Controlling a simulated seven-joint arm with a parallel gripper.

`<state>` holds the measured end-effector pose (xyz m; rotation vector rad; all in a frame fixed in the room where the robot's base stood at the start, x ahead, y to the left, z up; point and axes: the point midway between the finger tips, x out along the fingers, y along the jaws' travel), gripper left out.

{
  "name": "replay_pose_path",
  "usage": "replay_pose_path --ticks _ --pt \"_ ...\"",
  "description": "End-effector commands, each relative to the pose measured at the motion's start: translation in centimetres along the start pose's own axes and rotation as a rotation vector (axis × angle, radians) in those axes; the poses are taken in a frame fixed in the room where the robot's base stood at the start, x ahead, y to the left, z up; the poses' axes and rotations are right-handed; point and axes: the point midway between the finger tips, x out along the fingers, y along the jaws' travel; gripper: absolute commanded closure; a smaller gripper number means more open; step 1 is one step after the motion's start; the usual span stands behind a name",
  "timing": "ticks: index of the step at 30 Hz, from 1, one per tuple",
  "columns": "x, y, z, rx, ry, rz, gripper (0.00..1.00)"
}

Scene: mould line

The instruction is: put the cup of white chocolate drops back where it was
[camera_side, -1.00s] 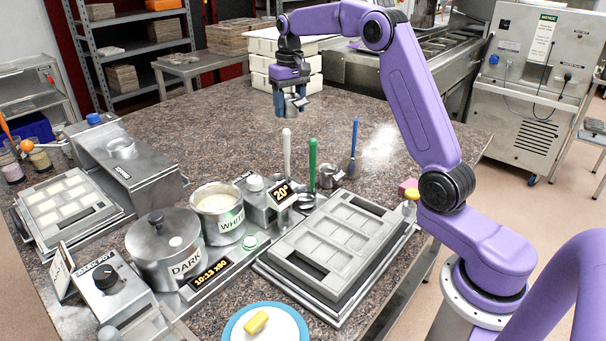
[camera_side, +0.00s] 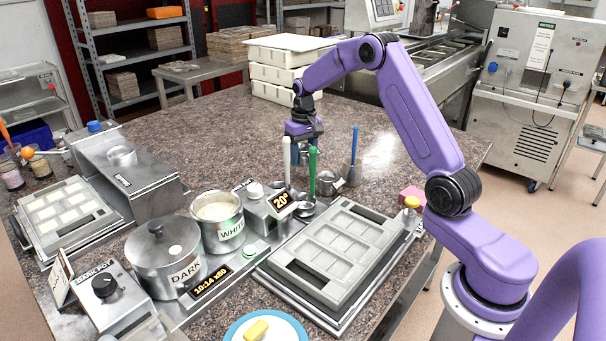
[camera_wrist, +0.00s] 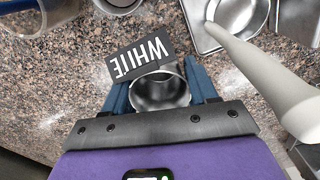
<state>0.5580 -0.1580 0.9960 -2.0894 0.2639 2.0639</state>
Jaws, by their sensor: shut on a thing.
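My gripper (camera_side: 303,150) is low over the counter, behind the upright handles in the side view. In the wrist view my gripper (camera_wrist: 160,80) has its two blue fingers closed on either side of a small metal cup (camera_wrist: 160,92). A dark tag reading WHITE (camera_wrist: 140,58) sits at the cup's front. The part of the inside that shows looks like bare shiny metal; I see no drops in it. In the side view the cup is largely hidden by handles and fingers. I cannot tell whether it touches the counter.
A white handle (camera_side: 287,160), a green handle (camera_side: 312,172) and a blue one (camera_side: 354,155) stand close to my gripper. A small metal pot (camera_side: 328,184) is beside them. The WHITE pot (camera_side: 222,232) and mould (camera_side: 335,250) are nearer. The counter behind left is clear.

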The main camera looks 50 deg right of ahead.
Motion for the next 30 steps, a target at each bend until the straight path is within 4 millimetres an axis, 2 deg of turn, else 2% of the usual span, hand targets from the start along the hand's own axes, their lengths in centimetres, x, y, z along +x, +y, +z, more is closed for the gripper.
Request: replay_pose_path --ticks 3,10,16,28,29,30 --pt "1.6 0.0 0.1 0.0 -0.002 0.0 0.85" --pt "3.1 0.0 0.1 0.001 -0.002 0.0 0.85" --pt "5.7 0.1 0.1 0.001 -0.003 0.0 0.85" --pt "6.2 0.1 0.1 0.001 0.0 0.0 0.85" --pt "6.2 0.1 0.1 0.001 0.0 0.0 0.36" --pt "6.1 0.1 0.1 0.001 0.0 0.0 0.23"
